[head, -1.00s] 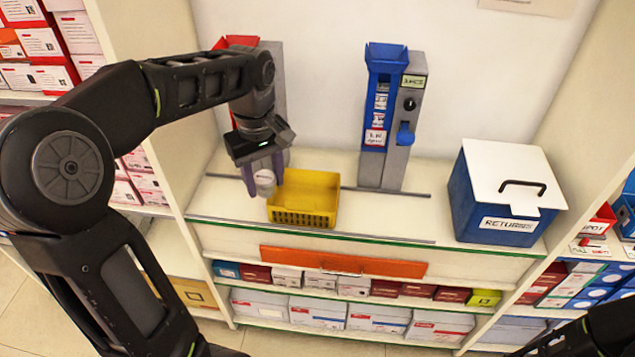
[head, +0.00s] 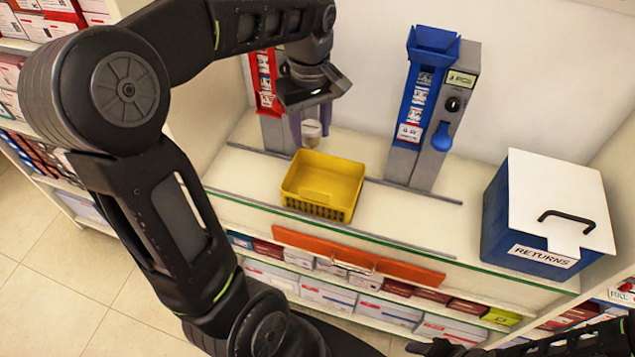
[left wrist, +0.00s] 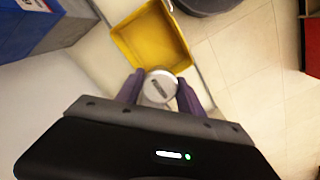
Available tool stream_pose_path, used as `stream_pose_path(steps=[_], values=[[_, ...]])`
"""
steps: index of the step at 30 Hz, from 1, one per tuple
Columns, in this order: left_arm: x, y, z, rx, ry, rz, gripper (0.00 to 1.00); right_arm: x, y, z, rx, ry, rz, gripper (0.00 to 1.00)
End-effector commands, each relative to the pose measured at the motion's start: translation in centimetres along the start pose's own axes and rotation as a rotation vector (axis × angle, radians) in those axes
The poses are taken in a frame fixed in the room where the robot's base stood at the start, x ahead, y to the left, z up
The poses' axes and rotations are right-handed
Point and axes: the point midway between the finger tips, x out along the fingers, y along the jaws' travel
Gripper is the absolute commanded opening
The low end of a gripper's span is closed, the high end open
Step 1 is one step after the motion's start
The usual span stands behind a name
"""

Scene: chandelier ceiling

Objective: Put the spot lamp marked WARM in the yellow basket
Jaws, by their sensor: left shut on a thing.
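My left gripper (head: 312,122) is shut on a pale, round spot lamp (head: 311,131), which also shows between the purple fingers in the left wrist view (left wrist: 159,87). Its marking is too small and blurred to read. The yellow basket (head: 318,208) stands on the shelf and looks empty; it also shows in the left wrist view (left wrist: 122,43). In the head view the lamp is above the basket's back left rim, apart from it. A dark part of my right arm shows at the lower right; its fingers cannot be made out clearly.
A red dispenser (head: 265,85) stands behind the left gripper. A blue dispenser (head: 415,100) with a knob and lever stands right of the basket. A blue RETURNS box (head: 508,222) with a white lid (head: 565,195) stands at the right. The shelf between is clear.

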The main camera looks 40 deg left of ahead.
Motion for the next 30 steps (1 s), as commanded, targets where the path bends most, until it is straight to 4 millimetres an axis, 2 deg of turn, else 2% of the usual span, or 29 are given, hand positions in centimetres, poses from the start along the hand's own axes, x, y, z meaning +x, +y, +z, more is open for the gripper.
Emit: stream_pose_path(steps=[9,15,18,27,30], values=[[8.1,-0.2,0.1,-0.001,-0.005,-0.006,0.02,-0.8,-0.2,0.1,0.002,-0.002,0.002,0.59],[11.9,-0.1,0.1,-0.001,-0.003,-0.003,0.02,-1.0,-0.3,0.1,0.003,-0.003,0.004,0.59],[12.5,-0.1,0.0,-0.001,-0.001,-0.001,0.02,-1.0,-0.3,0.1,0.003,-0.003,0.004,0.59],[12.6,0.0,0.0,0.0,0.0,0.0,0.02,-1.0,-0.3,0.1,0.003,-0.003,0.004,0.59],[13.4,-0.1,0.1,0.001,-0.002,-0.003,0.02,-1.1,-0.3,0.1,0.003,-0.003,0.004,0.59]])
